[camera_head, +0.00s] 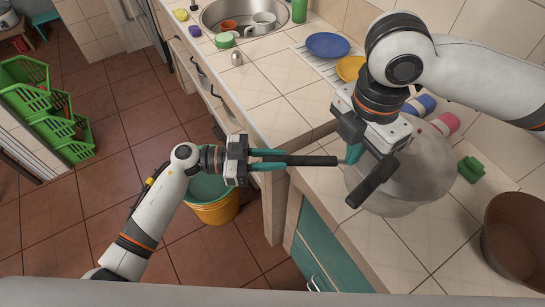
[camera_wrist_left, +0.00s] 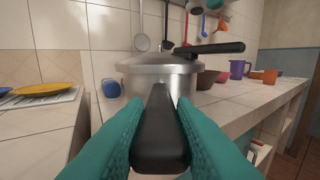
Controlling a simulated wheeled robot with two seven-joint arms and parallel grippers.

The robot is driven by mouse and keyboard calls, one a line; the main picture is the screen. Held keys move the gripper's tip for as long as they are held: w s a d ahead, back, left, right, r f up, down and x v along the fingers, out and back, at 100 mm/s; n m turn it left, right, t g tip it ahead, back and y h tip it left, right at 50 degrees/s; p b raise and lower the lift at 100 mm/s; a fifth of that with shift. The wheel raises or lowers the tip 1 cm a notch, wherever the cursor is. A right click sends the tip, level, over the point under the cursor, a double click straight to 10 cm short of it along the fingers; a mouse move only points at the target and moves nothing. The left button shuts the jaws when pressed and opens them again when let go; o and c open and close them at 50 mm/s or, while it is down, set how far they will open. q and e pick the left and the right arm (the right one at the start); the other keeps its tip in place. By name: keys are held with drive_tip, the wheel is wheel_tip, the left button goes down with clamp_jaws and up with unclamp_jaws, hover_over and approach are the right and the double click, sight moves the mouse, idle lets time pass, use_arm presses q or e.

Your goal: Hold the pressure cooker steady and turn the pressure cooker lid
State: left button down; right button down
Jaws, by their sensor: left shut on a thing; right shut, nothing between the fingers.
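The silver pressure cooker (camera_head: 408,196) stands on the tiled counter, partly hidden by my right arm and gripper. Its long black body handle (camera_head: 312,160) points left, over the counter edge. My left gripper (camera_head: 272,160) is shut around this handle, which also shows between the teal fingers in the left wrist view (camera_wrist_left: 160,135). The lid (camera_wrist_left: 150,63) sits on the cooker, and its black lid handle (camera_head: 372,182) is angled away from the body handle. My right gripper (camera_head: 354,153) is shut and empty, beside the lid handle; whether they touch is unclear.
A brown pot (camera_head: 515,250) stands to the right of the cooker. A green block (camera_head: 471,169) and a pink cup (camera_head: 445,124) lie behind it. Blue (camera_head: 328,45) and yellow plates (camera_head: 350,68) are near the sink (camera_head: 245,15). A bucket (camera_head: 213,203) stands on the floor below.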

drive_tip(key=shift+r, duration=0.5)
use_arm(q)
drive_tip(key=c, duration=1.1)
unclamp_jaws()
drive_tip(key=shift+a, duration=0.1)
drive_tip(key=a, duration=1.2)
drive_tip(key=shift+s, duration=0.3)
drive_tip(key=shift+s+f, duration=0.1)
use_arm(e)
drive_tip(key=shift+s+f, duration=0.1)
